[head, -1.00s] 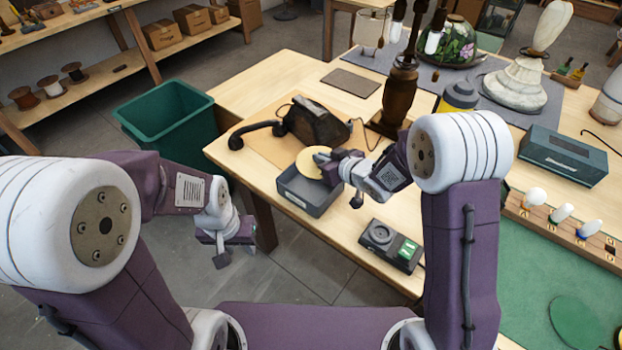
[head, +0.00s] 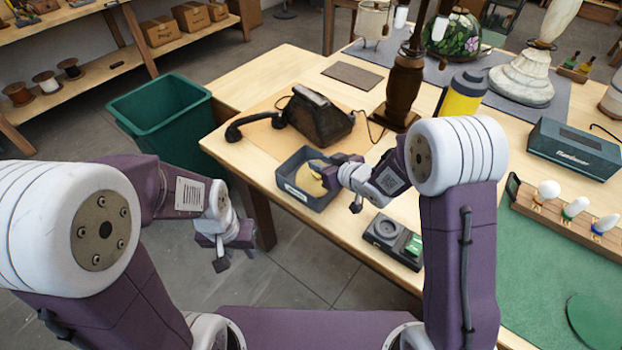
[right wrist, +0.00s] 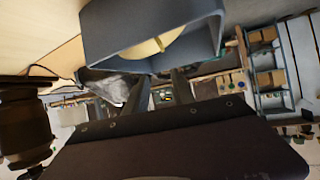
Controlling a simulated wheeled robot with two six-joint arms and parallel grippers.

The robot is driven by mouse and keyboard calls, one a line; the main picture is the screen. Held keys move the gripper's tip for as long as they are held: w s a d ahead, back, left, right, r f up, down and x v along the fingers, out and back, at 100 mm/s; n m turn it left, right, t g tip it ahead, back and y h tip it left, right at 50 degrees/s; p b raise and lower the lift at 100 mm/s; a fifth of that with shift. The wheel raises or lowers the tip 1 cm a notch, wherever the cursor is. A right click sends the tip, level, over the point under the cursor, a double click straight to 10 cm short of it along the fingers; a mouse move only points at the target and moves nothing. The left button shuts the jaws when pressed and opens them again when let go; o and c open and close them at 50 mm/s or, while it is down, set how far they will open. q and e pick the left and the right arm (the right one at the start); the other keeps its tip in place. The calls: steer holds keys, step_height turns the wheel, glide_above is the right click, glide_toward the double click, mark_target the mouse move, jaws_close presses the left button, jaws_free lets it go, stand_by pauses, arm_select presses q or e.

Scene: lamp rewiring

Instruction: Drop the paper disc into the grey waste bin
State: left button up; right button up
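The pale yellow paper disc (head: 309,181) is inside the small grey bin (head: 297,192) on the table, seemingly tilted and partly hidden by my right gripper. The right wrist view also shows the disc (right wrist: 155,42) within the grey bin's walls (right wrist: 98,42). My right gripper (head: 325,166) is over the bin's right side. In the right wrist view its two fingers (right wrist: 160,82) stand apart with a clear gap and nothing between them. My left gripper (head: 228,245) hangs beside the table's left edge, apart from the disc; its fingers are too small to judge.
A large green bin (head: 165,118) stands on the floor left of the table. A black telephone (head: 318,118) sits behind the grey bin. A small device with a green panel (head: 393,241) is in front. A dark brown lamp (head: 403,92) stands behind my right arm.

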steer(key=v, duration=0.9)
steer(key=shift+f, duration=0.1)
stand_by(0.4)
